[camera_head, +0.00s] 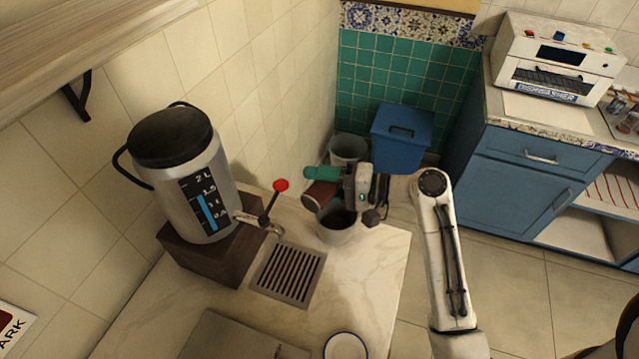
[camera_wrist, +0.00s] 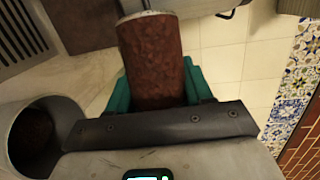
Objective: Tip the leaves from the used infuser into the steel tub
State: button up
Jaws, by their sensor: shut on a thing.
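My gripper (camera_head: 322,174), with teal fingers, is shut on the infuser (camera_head: 317,196), a reddish-brown cylinder with a pale rim. The infuser is tilted above and beside the steel tub (camera_head: 334,238). In the wrist view the infuser (camera_wrist: 153,60) sits between the teal fingers, and the tub (camera_wrist: 68,106) is at the lower left, apart from it. The tub stands at the counter's back right edge and has dark brown matter inside. The inside of the infuser is hidden in both views.
A large urn (camera_head: 205,205) on a wooden block (camera_head: 196,258) stands left, its red-handled tap (camera_head: 270,205) close to the tub. A drain grate (camera_head: 289,273) and white cup (camera_head: 345,346) are nearer. Behind are a grey bucket (camera_head: 348,147) and blue bin (camera_head: 401,145).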

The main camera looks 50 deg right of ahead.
jog(key=shift+r, duration=1.2)
jog(key=shift+r+n, duration=0.15)
jog(key=shift+n, duration=0.35)
jog(key=n+h, duration=0.1)
jog(key=n+g, duration=0.1)
jog(key=shift+a+r+n+h, duration=0.1)
jog(key=shift+r+n+h, duration=0.1)
jog(key=shift+n+h, duration=0.15)
jog(key=n+h, duration=0.1)
jog(key=n, duration=0.1)
jog(key=n+h+b, duration=0.1)
jog(key=shift+r+n+h, duration=0.2)
jog(key=shift+n+h, duration=0.05)
jog(key=shift+n, duration=0.1)
jog(key=n+h, duration=0.1)
jog(key=n+h+b, duration=0.2)
jog(key=n, duration=0.1)
jog(key=shift+r, duration=0.25)
jog(key=shift+r+n+h, duration=0.25)
jog(key=shift+n+h, duration=0.35)
